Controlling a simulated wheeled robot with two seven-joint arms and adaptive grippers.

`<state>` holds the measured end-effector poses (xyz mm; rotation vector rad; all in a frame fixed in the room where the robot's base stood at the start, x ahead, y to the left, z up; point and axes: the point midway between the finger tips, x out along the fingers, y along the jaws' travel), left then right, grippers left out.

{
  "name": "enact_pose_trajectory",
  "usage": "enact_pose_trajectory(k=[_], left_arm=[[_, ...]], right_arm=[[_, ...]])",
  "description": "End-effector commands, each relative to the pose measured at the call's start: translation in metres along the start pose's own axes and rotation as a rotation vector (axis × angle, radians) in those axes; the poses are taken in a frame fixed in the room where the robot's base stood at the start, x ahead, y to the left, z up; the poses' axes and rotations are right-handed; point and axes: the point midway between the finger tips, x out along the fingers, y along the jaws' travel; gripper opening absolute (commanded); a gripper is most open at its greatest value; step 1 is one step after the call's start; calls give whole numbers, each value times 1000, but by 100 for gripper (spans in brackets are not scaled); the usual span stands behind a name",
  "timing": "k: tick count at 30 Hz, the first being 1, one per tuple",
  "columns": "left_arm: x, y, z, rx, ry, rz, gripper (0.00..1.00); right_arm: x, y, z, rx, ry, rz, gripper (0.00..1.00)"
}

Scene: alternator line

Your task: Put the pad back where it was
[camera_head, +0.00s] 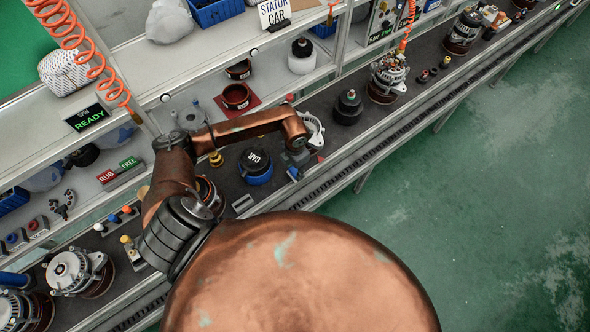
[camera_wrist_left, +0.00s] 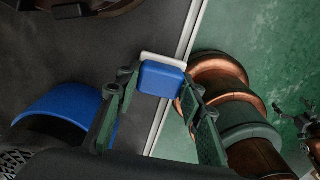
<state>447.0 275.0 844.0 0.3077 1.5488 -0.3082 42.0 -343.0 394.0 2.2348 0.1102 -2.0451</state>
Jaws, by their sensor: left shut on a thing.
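The pad (camera_wrist_left: 162,78) is a small blue block with a white edge strip. My left gripper (camera_wrist_left: 160,92) is shut on it, with the pad between the two green fingertips, in the left wrist view. In the head view my left gripper (camera_head: 298,158) is over the conveyor near its front edge, right of the black and blue CAR drum (camera_head: 257,166). The pad is small and partly hidden there. Whether it touches the belt I cannot tell. A dark gripper-like shape (camera_wrist_left: 302,122) at the right of the wrist view is probably my right gripper; its jaws are unclear.
A silver alternator part (camera_head: 313,130) lies just behind my left gripper. A black drum (camera_head: 348,106) stands farther along the belt. A RUB/FREE sign (camera_head: 120,172) and a READY sign (camera_head: 87,117) are on the left. The green floor (camera_head: 480,200) beyond the conveyor is clear.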

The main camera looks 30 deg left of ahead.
Motion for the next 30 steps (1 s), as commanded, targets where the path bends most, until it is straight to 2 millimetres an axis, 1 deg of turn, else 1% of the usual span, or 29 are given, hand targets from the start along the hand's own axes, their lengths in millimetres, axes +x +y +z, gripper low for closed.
enact_pose_trajectory(k=[2, 3, 10, 18, 22, 26, 30], left_arm=[[3, 0, 0, 0, 0, 0, 13], [4, 0, 0, 0, 0, 0, 36], [3, 0, 0, 0, 0, 0, 52], [2, 0, 0, 0, 0, 0, 53], [-4, 0, 1, 0, -2, 1, 53], [-24, 1, 1, 3, -3, 3, 53], [-54, 1, 1, 3, -4, 3, 53]], right_arm=[[3, 0, 1, 0, -1, 0, 99], [3, 0, 1, 0, -1, 0, 99], [2, -1, 0, 0, -1, -1, 99], [2, -5, 0, 2, 0, -5, 99], [0, -6, -1, 2, 1, -6, 99], [3, -6, 0, 2, 0, -6, 99], [6, -6, 1, 2, -1, -6, 99]])
